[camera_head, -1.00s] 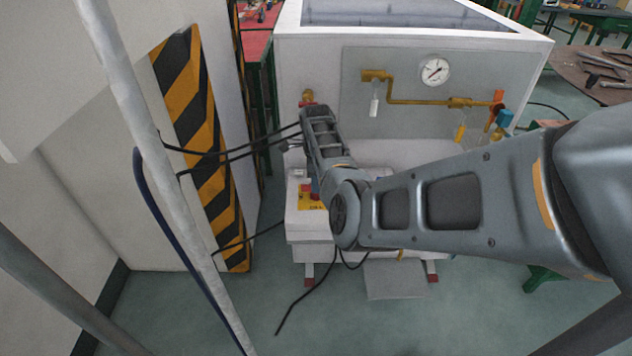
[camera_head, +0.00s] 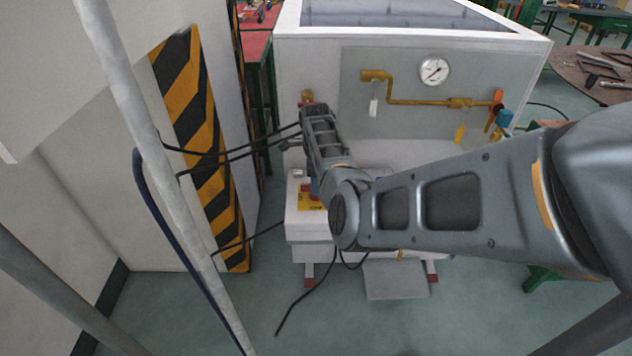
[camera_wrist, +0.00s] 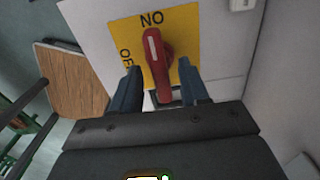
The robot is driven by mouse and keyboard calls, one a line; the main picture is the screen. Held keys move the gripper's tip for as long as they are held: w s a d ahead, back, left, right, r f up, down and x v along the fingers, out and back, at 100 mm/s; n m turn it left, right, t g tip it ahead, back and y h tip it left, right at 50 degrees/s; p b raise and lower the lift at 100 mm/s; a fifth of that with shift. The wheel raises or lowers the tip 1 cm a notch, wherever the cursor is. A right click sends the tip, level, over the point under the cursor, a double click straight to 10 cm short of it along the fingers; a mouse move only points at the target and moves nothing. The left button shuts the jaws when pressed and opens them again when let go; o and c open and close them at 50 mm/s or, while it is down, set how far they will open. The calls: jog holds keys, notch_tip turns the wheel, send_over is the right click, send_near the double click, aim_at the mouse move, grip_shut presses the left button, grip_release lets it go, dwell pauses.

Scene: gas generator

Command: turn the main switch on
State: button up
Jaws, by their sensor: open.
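The main switch is a red handle (camera_wrist: 158,62) on a yellow plate (camera_wrist: 183,28) in the wrist view. The plate has an ON label at the top and a partly hidden OFF label at the left. The handle's end with a white mark points towards ON. My gripper (camera_wrist: 159,68) is open, with one finger on each side of the handle. I cannot tell whether either finger touches it.
A white cabinet (camera_head: 292,60) stands behind, with a gauge (camera_head: 434,70) and a brass pipe (camera_head: 420,101). Black cables run to it from the left. A striped post (camera_head: 205,150) and a pale pole (camera_head: 150,150) stand at the left. A wooden tabletop (camera_wrist: 77,80) shows in the wrist view.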

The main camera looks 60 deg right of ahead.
notch_tip(320, 180, up, 8)
jog(key=shift+f, duration=0.25)
dwell(0.6)
